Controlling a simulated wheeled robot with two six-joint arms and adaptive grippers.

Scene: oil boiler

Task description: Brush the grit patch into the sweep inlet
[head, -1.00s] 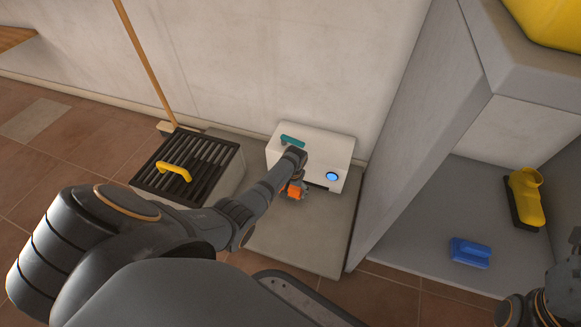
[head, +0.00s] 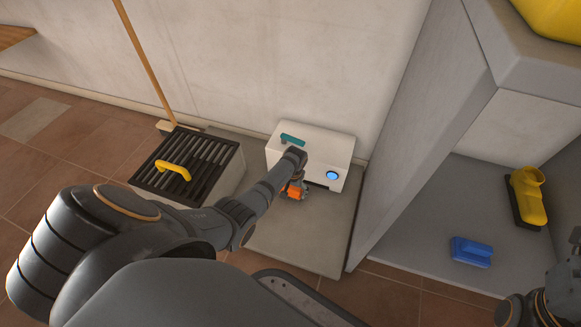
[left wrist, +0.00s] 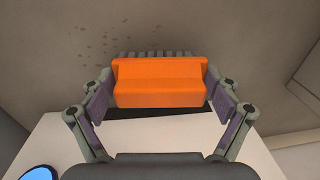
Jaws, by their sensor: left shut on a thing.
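My left gripper (head: 296,187) is shut on an orange brush (head: 293,193), just in front of the white box (head: 298,152) by the wall. In the left wrist view the orange brush (left wrist: 160,82) lies between both fingers, with grey bristles along its far edge. The sweep inlet appears as a dark slot (left wrist: 150,112) low in the white box, right beside the brush and partly covered by it. The grit patch (left wrist: 100,40) shows as scattered dark specks on the grey floor slab, beyond the brush to the upper left. My right gripper (head: 548,303) is only partly visible at the lower right edge.
The white box has a teal handle (head: 292,140) and a round blue light (head: 332,175). A slatted grate (head: 200,160) with a yellow handle (head: 173,170) stands left. A grey partition (head: 410,140) rises right, with a blue block (head: 471,251) and yellow-handled tool (head: 528,195) beyond.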

